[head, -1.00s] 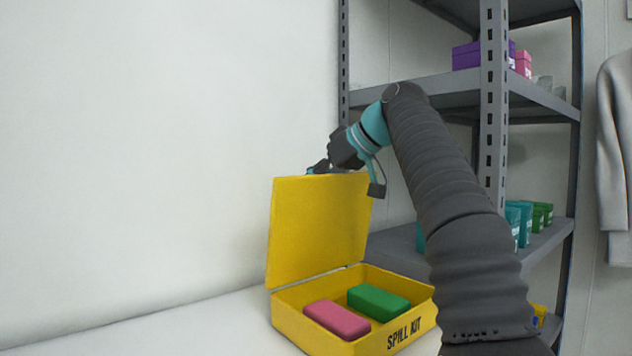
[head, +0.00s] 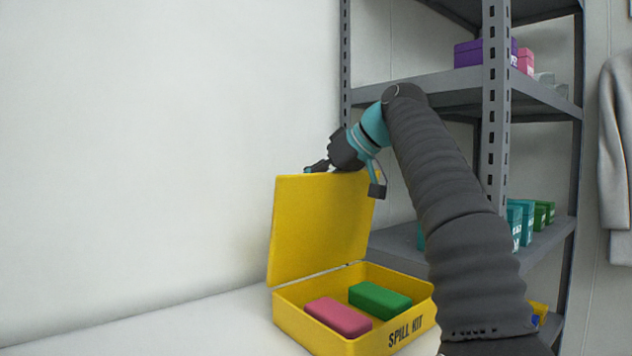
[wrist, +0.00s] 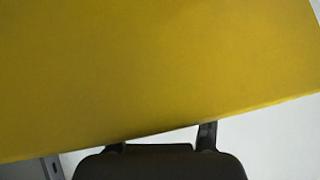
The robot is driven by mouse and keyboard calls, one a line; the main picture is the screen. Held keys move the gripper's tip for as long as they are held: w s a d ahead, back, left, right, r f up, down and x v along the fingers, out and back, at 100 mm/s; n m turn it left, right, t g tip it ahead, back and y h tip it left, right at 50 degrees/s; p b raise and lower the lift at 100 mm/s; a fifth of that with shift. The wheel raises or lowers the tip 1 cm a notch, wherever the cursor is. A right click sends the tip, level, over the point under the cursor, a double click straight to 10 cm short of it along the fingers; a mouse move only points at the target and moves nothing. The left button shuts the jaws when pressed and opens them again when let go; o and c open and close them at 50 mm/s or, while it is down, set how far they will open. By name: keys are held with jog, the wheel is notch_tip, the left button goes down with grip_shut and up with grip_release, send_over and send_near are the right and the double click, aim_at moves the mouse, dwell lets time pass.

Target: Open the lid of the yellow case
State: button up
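The yellow case (head: 366,341), lettered "SPILL KIT", sits on the white surface. Its yellow lid (head: 318,228) stands raised, roughly upright, at the back hinge. A pink block (head: 338,317) and a green block (head: 380,299) lie inside. My gripper (head: 320,167) is at the lid's top edge, beyond its inner face. In the wrist view the lid (wrist: 160,65) fills the upper part, and my gripper's two fingers (wrist: 162,141) stand apart at its edge. The fingertips are hidden behind the lid, and I cannot tell whether they touch it.
A grey shelf unit (head: 495,125) stands behind my arm at the right, with purple, pink, teal and green boxes. A grey garment (head: 614,155) hangs at the far right. A bare white wall (head: 160,140) is at the left, with clear surface in front of it.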

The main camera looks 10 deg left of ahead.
aim_at(327, 174)
jog(key=shift+w+f, duration=0.1)
jog(key=shift+f, duration=0.15)
jog(key=shift+v, duration=1.25)
jog(key=shift+s+d+r, duration=0.25)
jog(key=shift+d+r, duration=0.1)
jog(key=shift+r, duration=0.05)
jog(key=s+d, duration=0.5)
jog(key=d, duration=0.5)
jog(key=shift+s, duration=0.3)
jog(key=shift+d, duration=0.1)
